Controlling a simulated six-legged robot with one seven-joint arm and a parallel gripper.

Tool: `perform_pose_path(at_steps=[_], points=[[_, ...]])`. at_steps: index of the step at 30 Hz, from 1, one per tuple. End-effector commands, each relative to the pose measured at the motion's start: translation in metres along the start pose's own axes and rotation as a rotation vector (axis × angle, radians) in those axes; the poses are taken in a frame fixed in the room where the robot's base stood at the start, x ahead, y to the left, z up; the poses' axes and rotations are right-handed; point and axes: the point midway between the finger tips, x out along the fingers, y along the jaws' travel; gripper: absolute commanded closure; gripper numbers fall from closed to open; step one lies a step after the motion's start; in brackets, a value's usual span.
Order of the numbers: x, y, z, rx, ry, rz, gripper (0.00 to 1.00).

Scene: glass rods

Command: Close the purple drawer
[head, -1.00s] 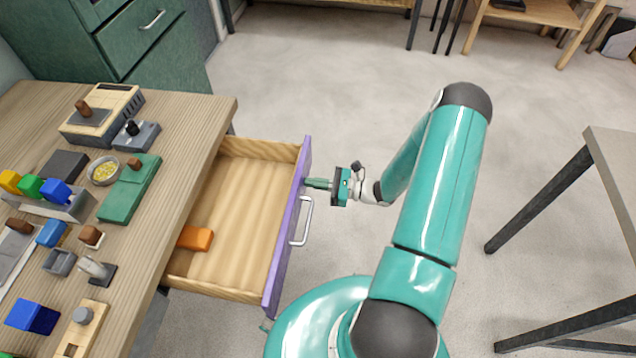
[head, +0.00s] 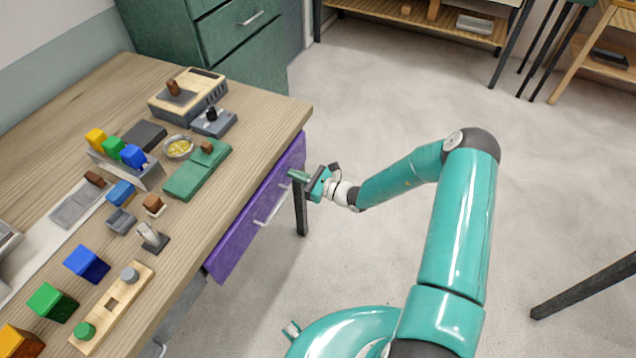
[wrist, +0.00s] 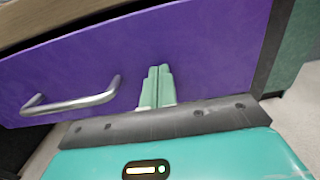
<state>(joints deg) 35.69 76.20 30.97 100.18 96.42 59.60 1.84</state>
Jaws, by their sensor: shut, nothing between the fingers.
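The purple drawer (head: 240,228) is under the edge of the wooden table, its front close beneath the tabletop and its inside hidden. Its silver handle (head: 271,210) shows on the front, and also at the left in the wrist view (wrist: 72,103). My gripper (head: 296,176) is at the far upper part of the drawer front, beyond the handle. In the wrist view its two green fingers (wrist: 157,82) are together and empty, pointing at the purple front (wrist: 205,50). They look touching or nearly touching it.
The wooden tabletop (head: 215,205) holds several items, including a green box (head: 190,178), a blue cube (head: 86,263) and a grey rack (head: 150,174). A green cabinet (head: 225,30) stands behind. The floor (head: 400,110) right of the table is open.

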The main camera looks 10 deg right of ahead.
Motion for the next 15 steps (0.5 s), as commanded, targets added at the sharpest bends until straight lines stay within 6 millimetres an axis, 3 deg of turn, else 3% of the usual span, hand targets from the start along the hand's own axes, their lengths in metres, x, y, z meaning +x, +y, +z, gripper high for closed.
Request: perform_pose_path(at_steps=[6,15], points=[[0.033,0.000,-0.001,0.000,0.001,0.001,1.00],[0.048,0.000,0.001,-0.001,0.000,0.000,1.00]])
